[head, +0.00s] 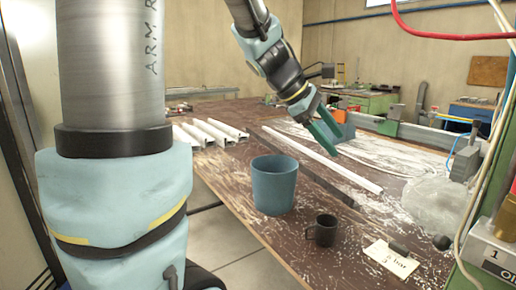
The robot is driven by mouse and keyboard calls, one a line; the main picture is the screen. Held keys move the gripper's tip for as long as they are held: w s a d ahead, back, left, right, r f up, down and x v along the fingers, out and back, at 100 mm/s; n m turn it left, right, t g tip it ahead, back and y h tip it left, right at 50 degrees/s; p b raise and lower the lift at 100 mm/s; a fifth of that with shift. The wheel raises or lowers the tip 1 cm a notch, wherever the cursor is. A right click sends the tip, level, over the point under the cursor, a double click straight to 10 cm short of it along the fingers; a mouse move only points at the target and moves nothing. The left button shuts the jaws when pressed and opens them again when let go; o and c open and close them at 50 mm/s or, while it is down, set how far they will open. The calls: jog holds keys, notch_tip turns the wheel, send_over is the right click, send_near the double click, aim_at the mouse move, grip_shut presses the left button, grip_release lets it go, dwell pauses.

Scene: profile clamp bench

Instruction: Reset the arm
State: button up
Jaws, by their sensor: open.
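My gripper (326,134) has green fingers and shows in the head view above the middle of the bench. It is open, and I see nothing between its fingers. My arm reaches in from the top of the view and angles down to the right. The fingers hang close to a long white profile (318,158) on the bench. I cannot tell the exact height above it.
A blue bin (274,186) and a dark mug (325,231) stand near the front edge of the wooden bench (232,184). Several white profiles (208,132) lie at the left. A paper note (390,260) lies at the front right. Clamp hardware (466,160) stands at the right.

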jog(key=s+a+f+m+y, duration=0.2)
jog(key=a+f+m+y, duration=0.2)
jog(key=a, duration=0.7)
jog(key=s+a+f+m+y, duration=0.3)
jog(key=a+f+m, duration=0.5)
jog(key=a+f, duration=0.4)
jog(key=shift+s+a+f+t+y, duration=0.25)
jog(key=shift+f+t+y, duration=0.2)
jog(key=shift+f, duration=0.25)
